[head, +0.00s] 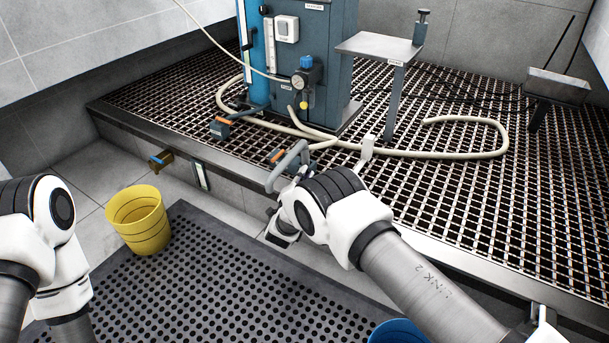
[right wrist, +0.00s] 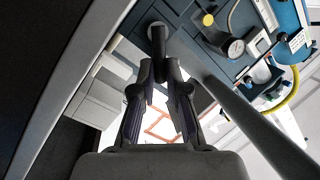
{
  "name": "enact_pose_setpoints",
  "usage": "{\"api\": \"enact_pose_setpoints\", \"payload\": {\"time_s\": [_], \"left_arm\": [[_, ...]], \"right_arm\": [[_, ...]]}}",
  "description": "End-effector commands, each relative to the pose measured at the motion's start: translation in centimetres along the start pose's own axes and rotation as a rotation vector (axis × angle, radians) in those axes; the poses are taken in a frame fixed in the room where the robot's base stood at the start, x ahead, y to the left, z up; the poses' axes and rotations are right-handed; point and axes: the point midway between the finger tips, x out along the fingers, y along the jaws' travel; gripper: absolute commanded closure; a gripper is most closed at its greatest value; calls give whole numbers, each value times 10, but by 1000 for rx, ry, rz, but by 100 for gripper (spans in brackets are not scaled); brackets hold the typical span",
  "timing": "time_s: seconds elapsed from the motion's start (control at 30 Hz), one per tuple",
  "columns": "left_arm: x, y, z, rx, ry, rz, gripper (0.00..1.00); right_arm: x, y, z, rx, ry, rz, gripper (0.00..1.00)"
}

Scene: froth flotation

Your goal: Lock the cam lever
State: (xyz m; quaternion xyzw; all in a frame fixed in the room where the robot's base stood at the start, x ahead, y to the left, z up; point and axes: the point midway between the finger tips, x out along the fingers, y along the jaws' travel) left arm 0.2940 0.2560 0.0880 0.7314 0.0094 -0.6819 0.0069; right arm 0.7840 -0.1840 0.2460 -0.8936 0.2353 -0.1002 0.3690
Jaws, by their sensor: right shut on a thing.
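In the right wrist view the fingers of my right gripper (right wrist: 160,78) are closed on the end of a dark grey bar (right wrist: 157,38), which looks like the lever. I cannot tell whether the lever is locked. Only my left arm's links show at the left; its gripper is out of the head view.
The blue-grey machine (head: 325,60) stands on the grating (head: 450,200), with a pale hose (head: 470,154) lying around it. An orange-topped fitting (head: 219,129) sits near the platform edge. A yellow bucket (head: 139,220) stands on the floor beside the black perforated mat (head: 220,290).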

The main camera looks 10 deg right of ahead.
Motion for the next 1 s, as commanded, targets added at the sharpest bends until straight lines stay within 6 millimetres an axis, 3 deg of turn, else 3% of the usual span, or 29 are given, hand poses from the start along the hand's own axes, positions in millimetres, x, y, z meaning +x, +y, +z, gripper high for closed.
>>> {"api": "enact_pose_setpoints", "payload": {"time_s": [0.33, 0.67, 0.7, 0.73, 1.0], "left_arm": [[-1, 0, 1, -1, -3, 0, 50], [-1, 0, 0, -1, -2, 0, 50], [-1, 0, 0, -1, -2, 0, 50], [-1, 0, 0, -1, -2, 0, 50], [-1, 0, 0, -1, -1, 0, 50]], "right_arm": [[-2, 16, 7, 414, 83, -82, 100], [-2, 17, 7, 458, 91, -91, 100], [-2, 16, 7, 458, 91, -91, 73], [-2, 17, 7, 457, 91, -91, 62], [-2, 17, 7, 456, 91, -90, 62]]}}
